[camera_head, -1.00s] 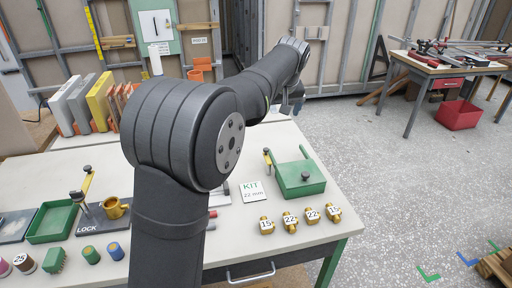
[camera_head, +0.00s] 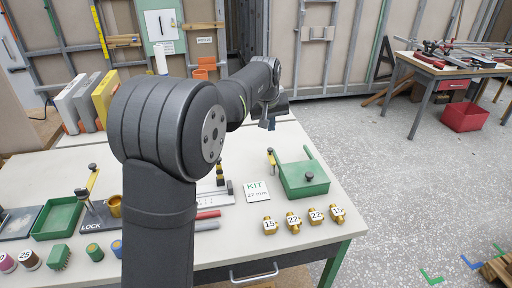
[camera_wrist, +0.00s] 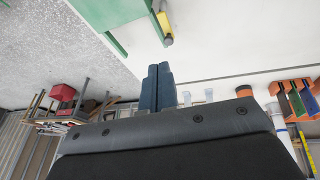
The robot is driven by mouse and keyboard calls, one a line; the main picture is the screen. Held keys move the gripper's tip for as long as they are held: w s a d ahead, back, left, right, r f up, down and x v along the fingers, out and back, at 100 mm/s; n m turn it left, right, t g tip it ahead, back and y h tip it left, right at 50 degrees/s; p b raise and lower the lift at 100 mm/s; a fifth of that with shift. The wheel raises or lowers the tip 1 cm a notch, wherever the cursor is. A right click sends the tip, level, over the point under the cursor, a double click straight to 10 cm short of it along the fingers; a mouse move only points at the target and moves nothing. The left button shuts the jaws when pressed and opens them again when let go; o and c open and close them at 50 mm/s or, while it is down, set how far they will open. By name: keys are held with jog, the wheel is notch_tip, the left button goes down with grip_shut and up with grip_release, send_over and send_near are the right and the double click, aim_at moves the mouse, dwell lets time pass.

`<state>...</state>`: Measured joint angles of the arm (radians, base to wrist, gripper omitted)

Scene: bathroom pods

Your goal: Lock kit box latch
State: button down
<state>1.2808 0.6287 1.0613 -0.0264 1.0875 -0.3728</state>
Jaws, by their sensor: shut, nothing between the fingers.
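The green kit box (camera_head: 303,181) stands near the right edge of the table, behind a row of brass fittings. A dark knob is on its top, and a green bar sticks up at its back. The yellow latch lever (camera_head: 271,158) stands up at its left side with a dark tip. In the wrist view the box (camera_wrist: 100,13) is at the top left and the lever (camera_wrist: 164,20) at the top middle. My gripper (camera_head: 268,122) is behind the box and to its left. Its blue fingers (camera_wrist: 158,84) are together, empty and apart from the lever.
A KIT 22 mm card (camera_head: 256,191) lies left of the box. Brass fittings (camera_head: 293,220) stand in front. A LOCK plate (camera_head: 95,216) with another yellow lever, a green tray (camera_head: 57,218) and upright binders (camera_head: 86,101) are at the left.

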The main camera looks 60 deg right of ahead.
jog(key=w+a+f+g+h, duration=0.1)
jog(key=w+a+f+h, duration=0.2)
jog(key=w+f, duration=0.4)
jog(key=w, duration=0.3)
jog(key=shift+a+f+g, duration=0.2)
jog(key=shift+a+g, duration=0.15)
jog(key=shift+g, duration=0.05)
send_near(271, 156)
jog(key=w+d+f, duration=0.2)
jog(key=w+f, duration=0.1)
jog(key=f, duration=0.1)
jog(key=shift+s+d, duration=0.45)
jog(key=shift+d, duration=0.05)
